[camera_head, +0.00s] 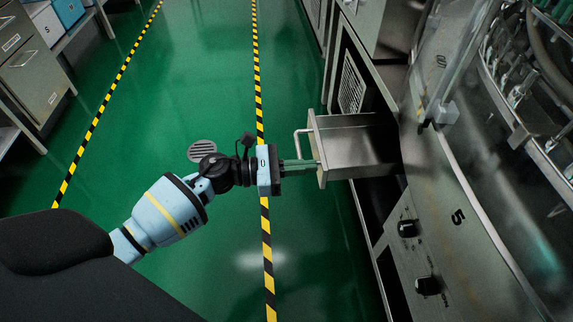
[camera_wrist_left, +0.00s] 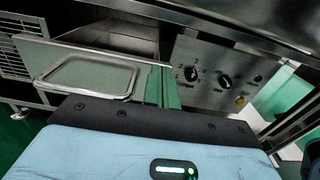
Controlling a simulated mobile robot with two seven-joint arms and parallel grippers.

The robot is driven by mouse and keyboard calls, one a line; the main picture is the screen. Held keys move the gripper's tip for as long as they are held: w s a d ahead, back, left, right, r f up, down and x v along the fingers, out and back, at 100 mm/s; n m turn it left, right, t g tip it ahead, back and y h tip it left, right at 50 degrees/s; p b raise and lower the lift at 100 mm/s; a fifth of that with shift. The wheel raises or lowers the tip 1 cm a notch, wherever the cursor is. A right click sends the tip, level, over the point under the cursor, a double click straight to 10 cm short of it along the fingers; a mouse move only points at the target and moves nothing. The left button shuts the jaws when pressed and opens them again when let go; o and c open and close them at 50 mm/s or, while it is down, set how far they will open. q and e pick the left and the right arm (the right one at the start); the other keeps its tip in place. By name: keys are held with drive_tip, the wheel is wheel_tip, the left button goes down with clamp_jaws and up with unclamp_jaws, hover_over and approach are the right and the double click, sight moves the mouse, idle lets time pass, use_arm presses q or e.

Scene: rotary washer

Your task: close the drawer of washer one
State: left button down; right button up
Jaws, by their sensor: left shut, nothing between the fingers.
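The steel drawer (camera_head: 352,143) sticks out to the left from the front of the washer (camera_head: 425,240) in the head view, with its inside showing. Its loop handle (camera_head: 298,143) is on the drawer front. In the left wrist view the drawer front (camera_wrist_left: 42,48) and handle (camera_wrist_left: 112,90) lie left of the fingers. My left gripper (camera_head: 317,163) is shut and empty, its fingertips at the near part of the drawer front, beside the handle and not around it. I cannot tell for certain whether they touch. The gripper also shows in the left wrist view (camera_wrist_left: 161,85). My right gripper is out of view.
The washer panel has black knobs (camera_head: 427,286) and a "5"-like mark. Clear covers and racks are at the right. Grey cabinets (camera_head: 35,70) stand at the far left. The green floor (camera_head: 215,80) between is free, with yellow-black tape lines.

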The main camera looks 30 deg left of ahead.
sight(384, 175)
use_arm(q)
drive_tip(key=shift+w+d, duration=0.25)
drive_tip(key=shift+d, duration=0.1)
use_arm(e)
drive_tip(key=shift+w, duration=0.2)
